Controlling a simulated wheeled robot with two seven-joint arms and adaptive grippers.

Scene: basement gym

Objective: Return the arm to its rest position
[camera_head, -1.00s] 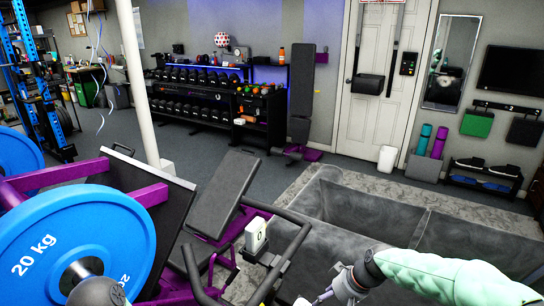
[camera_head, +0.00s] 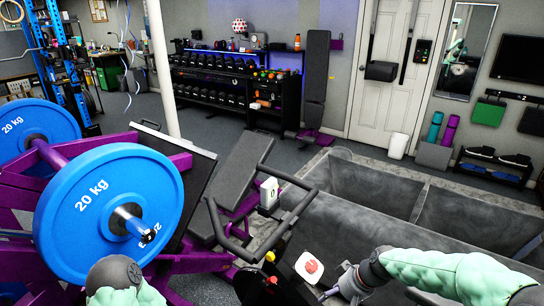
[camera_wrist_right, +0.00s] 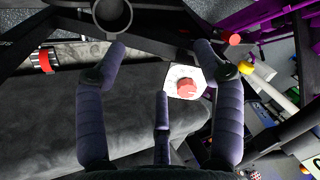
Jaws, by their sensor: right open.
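My right arm (camera_head: 440,272), in a light green sleeve, reaches in from the right in the head view. Its gripper (camera_head: 335,291) is low, near the bottom edge, beside a white box with a red button (camera_head: 309,267). In the right wrist view the dark padded fingers of the right gripper (camera_wrist_right: 160,48) are spread apart with nothing between them. The white box (camera_wrist_right: 184,80) shows beyond them, close to the right finger; I cannot tell whether they touch.
A blue 20 kg plate (camera_head: 85,225) on a purple machine fills the left. A black handlebar frame (camera_head: 240,240) and grey pad (camera_head: 245,165) stand in the middle. Large grey bins (camera_head: 475,262) lie under my right arm. A dumbbell rack (camera_head: 225,90) stands behind; grey floor is open before it.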

